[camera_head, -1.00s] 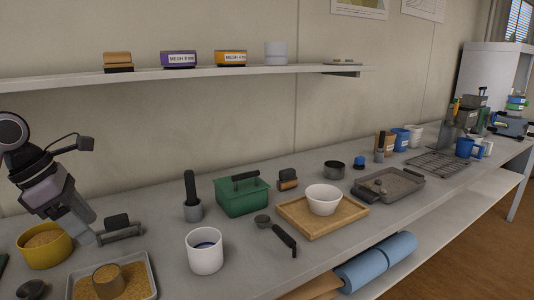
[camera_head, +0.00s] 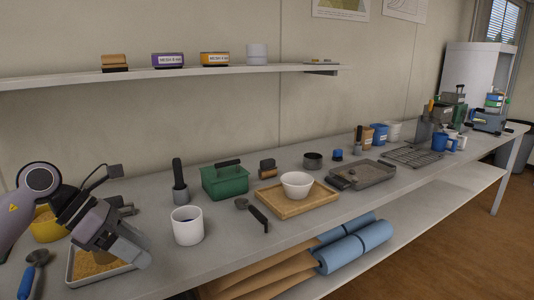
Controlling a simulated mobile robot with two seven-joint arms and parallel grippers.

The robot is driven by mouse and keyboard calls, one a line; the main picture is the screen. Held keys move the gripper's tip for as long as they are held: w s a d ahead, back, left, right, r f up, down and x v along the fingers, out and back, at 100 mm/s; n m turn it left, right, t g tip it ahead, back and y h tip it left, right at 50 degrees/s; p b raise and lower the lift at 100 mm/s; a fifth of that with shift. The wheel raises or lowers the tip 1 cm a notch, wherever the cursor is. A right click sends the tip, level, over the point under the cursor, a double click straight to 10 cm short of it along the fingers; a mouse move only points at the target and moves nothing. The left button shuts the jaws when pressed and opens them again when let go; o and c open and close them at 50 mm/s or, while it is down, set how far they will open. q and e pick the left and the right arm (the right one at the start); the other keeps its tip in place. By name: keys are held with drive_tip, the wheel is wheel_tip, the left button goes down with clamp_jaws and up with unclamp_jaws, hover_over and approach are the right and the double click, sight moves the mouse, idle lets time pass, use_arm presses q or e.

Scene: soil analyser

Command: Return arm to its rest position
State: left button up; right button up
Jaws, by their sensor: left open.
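My left gripper (camera_head: 138,250) comes in from the left on its arm. It is open with nothing visible between its fingers. In the picture it overlaps the grey tray (camera_head: 72,278) of tan soil and hides part of it, along with the cup seen there earlier. I cannot tell how high it is above the tray. The yellow bowl (camera_head: 46,230) is partly hidden behind my arm. My right gripper is not in view.
A white cup (camera_head: 187,226) stands right of the gripper, near a green box (camera_head: 225,182). A blue-handled scoop (camera_head: 32,275) lies at front left. A wooden tray (camera_head: 287,208) holds a white bowl (camera_head: 297,184). A shelf (camera_head: 200,72) runs above the bench.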

use_arm(q)
drive_tip(key=s+d+f+n+t+h+p, duration=0.1)
drive_tip(key=s+d+n+t+h, duration=0.15)
drive_tip(key=d+n+h, duration=0.3)
drive_tip(key=s+d+n+t+h+p, duration=0.1)
drive_tip(key=s+d+n+t+h, duration=0.15)
drive_tip(key=d+n+h, duration=0.35)
drive_tip(key=s+a+f+n+t+y+p, duration=0.15)
drive_tip(key=f+n+t+y, duration=0.4)
drive_tip(key=n, duration=0.55)
drive_tip(key=a+f+n+t+y, duration=0.3)
drive_tip(key=f+n+t+y, duration=0.25)
drive_tip(key=n, duration=0.55)
drive_tip(key=s+a+f+n+g+y+p, duration=0.1)
drive_tip(key=s+a+f+n+g+y, duration=0.2)
drive_tip(key=s+f+n, duration=0.9)
drive_tip(key=s+f+g+y, duration=0.3)
drive_tip(key=g, duration=0.1)
drive_tip(key=shift+s+f+y, duration=0.2)
drive_tip(key=shift+f+y, duration=0.05)
drive_tip(key=shift+y, duration=0.1)
drive_tip(key=shift+a, duration=0.1)
